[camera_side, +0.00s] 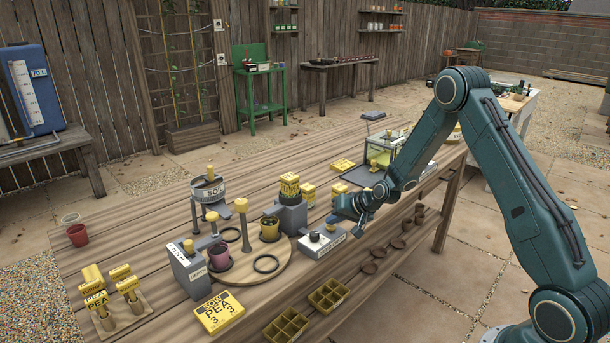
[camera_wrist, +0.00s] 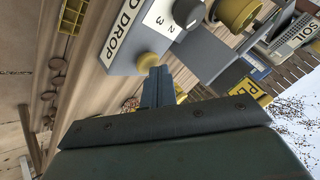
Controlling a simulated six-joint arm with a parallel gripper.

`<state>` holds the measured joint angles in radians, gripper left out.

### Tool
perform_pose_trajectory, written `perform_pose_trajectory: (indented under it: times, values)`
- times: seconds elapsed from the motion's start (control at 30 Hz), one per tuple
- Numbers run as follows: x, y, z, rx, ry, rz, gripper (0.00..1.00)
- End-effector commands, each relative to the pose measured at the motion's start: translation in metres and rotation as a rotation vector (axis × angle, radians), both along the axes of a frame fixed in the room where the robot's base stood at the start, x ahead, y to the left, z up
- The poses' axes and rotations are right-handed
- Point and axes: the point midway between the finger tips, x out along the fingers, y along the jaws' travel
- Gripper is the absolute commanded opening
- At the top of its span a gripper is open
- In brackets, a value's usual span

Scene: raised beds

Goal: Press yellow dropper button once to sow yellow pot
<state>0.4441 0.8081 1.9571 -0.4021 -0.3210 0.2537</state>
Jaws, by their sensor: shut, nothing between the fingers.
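The seed dropper, a grey box with a white label (camera_side: 322,244), stands near the table's front edge; in the wrist view its label reads "DROP" (camera_wrist: 118,27). Its yellow button (camera_wrist: 147,62) is a round knob beside the digits 2 and 3. My gripper (camera_side: 338,214) is shut and empty, its fingertips (camera_wrist: 157,73) right at the button; I cannot tell whether they touch or press it. In the side view the gripper partly hides the button. The yellow pot (camera_side: 269,228) stands on the round wooden board (camera_side: 264,277), left of the dropper.
A pink pot (camera_side: 219,257), a tall post with a yellow top (camera_side: 242,217) and a black ring (camera_side: 266,264) are on the board. A yellow card (camera_side: 218,312) reads "SOW PEA 3".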

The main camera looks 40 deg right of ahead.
Motion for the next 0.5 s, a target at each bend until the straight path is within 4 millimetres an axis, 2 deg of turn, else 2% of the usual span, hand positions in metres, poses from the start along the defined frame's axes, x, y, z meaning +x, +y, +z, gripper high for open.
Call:
perform_pose_trajectory:
  times: [0.5]
  values:
    - [-0.001, 0.0, 0.016, 0.0, 0.001, 0.0, 0.0]
